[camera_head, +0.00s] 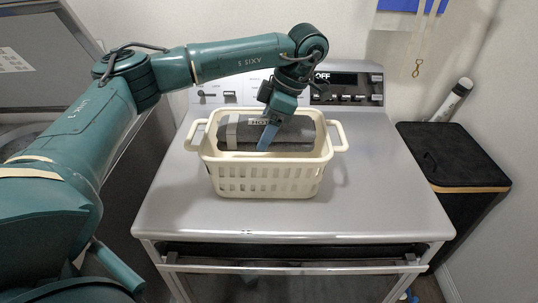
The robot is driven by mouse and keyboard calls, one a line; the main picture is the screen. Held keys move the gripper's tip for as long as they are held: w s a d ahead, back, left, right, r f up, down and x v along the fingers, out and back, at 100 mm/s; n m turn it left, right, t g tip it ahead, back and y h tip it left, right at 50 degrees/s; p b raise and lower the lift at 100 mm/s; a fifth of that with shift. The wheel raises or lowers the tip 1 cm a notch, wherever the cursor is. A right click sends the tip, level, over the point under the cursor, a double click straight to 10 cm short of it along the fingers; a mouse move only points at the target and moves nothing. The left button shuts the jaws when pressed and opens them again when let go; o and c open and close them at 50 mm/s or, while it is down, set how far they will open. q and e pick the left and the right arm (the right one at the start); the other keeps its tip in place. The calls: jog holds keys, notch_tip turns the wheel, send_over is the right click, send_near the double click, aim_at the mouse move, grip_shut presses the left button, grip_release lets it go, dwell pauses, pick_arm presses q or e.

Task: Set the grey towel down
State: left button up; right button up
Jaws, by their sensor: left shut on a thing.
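The grey towel (292,136) is a dark rolled or folded bundle with a lighter band near its left end. It lies within the rim of a cream laundry basket (265,181); whether it rests on the basket's floor is hidden. My left gripper (268,136) reaches down from above into the basket and is shut on the towel near its middle. The fingers partly cover the towel. The basket stands on top of the grey washer (375,190). My right gripper is not in view.
The washer's control panel (345,88) stands behind the basket. The washer top is clear on both sides and in front of the basket. A black bin (455,158) stands at the right, with a white bottle (449,101) behind it.

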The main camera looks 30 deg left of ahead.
pick_arm(q)
notch_tip(320, 180, down, 2)
notch_tip(320, 180, down, 4)
jog(key=shift+r+b, duration=0.25)
jog(key=shift+b, duration=0.1)
jog(key=shift+f, duration=0.25)
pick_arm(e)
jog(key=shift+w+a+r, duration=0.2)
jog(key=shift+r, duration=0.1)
pick_arm(q)
jog(key=shift+f+b, duration=0.35)
jog(key=shift+f, duration=0.25)
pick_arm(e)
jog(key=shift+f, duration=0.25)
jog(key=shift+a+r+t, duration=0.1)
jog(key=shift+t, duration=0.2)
pick_arm(q)
jog(key=o, duration=1.1)
jog(key=shift+s+f, duration=0.1)
jog(key=shift+s, duration=0.05)
